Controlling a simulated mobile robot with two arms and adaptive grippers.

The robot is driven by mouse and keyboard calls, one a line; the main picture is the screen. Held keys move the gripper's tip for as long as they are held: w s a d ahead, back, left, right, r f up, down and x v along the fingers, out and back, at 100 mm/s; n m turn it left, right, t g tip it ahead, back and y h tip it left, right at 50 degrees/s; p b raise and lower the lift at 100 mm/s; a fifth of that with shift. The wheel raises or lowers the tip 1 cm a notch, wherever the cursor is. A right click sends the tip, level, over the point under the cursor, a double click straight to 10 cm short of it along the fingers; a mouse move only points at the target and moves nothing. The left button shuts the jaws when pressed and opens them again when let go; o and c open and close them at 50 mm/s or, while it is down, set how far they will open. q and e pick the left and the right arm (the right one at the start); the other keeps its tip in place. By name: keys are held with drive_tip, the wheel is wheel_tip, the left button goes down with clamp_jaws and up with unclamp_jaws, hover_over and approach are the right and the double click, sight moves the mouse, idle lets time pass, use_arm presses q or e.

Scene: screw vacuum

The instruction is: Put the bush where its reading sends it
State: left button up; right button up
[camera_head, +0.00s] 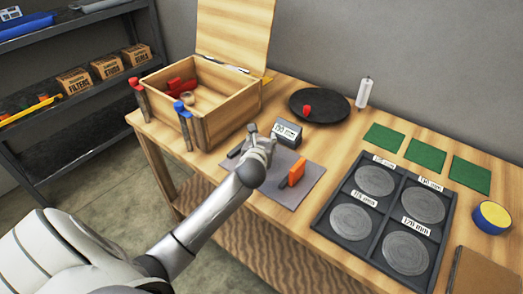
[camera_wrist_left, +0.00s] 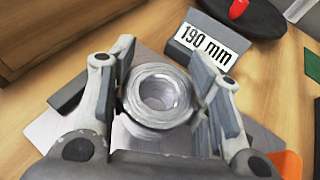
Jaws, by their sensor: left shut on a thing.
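The bush (camera_wrist_left: 160,95) is a grey metal ring with a round hole, seen from above in the left wrist view. My left gripper (camera_head: 260,146) is shut on it, with one finger on each side, over a grey plate (camera_head: 305,192). The gripper mostly hides the bush in the head view. Whether it touches the plate, I cannot tell. Behind it a grey display (camera_head: 287,132) reads 190 mm, clear in the left wrist view (camera_wrist_left: 207,46). A dark tray (camera_head: 389,224) to the right has several labelled compartments, each with a grey disc. My right gripper is not in view.
An open wooden box (camera_head: 225,115) with red and blue tools is at left. A black disc (camera_head: 319,105), white bottle (camera_head: 364,92), green mats (camera_head: 426,154) and yellow-topped tin (camera_head: 491,217) stand around the tray.

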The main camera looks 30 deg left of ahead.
use_arm(q)
drive_tip(key=shift+w+a+f, duration=0.15)
drive_tip(key=shift+a+f, duration=0.05)
drive_tip(key=shift+f, duration=0.05)
wheel_tip(320, 180, down, 3)
drive_tip(key=shift+f, duration=0.1)
drive_tip(key=o, duration=1.4)
drive_tip(key=shift+f, duration=0.15)
drive_tip(key=shift+c, duration=0.2)
drive_tip(key=v, duration=1.2)
